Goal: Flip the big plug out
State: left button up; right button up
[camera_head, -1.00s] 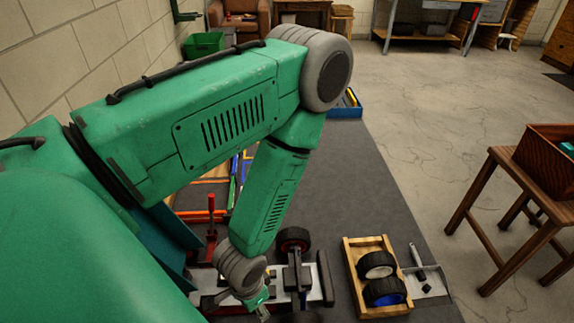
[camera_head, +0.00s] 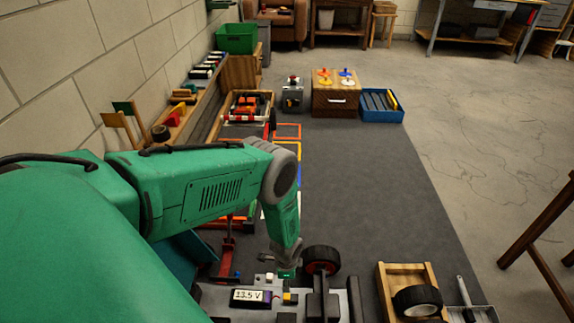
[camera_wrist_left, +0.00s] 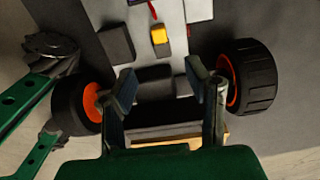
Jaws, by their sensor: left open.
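The racecar chassis (camera_head: 325,295) lies at the bottom of the head view, with black and red wheels. A box on it reads 13.5 V (camera_head: 251,296). A small yellow block (camera_head: 290,298), perhaps the big plug, sits right of that box. A yellow block also shows on the pale chassis in the wrist view (camera_wrist_left: 160,36). My left gripper (camera_head: 286,274) is over the chassis, pointing down. In the wrist view its fingers (camera_wrist_left: 161,88) are apart, with the yellow block beyond them and no object held. My right gripper is not in view.
A wooden crate (camera_head: 387,290) with a loose wheel (camera_head: 418,300) stands right of the car. A red clamp-like tool (camera_head: 228,256) stands left of it. A blue tray (camera_head: 381,106) and a wooden box (camera_head: 335,98) are at the mat's far end. The grey mat (camera_head: 375,180) between is clear.

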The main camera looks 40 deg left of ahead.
aim_at(286, 296)
pick_arm(q)
notch_tip(286, 296, down, 12)
jog(key=b, duration=0.6)
jog(key=shift+s+r, duration=0.1)
jog(key=shift+r, duration=0.05)
jog(key=shift+f+b, duration=0.65)
jog(key=shift+f, duration=0.2)
grip_shut()
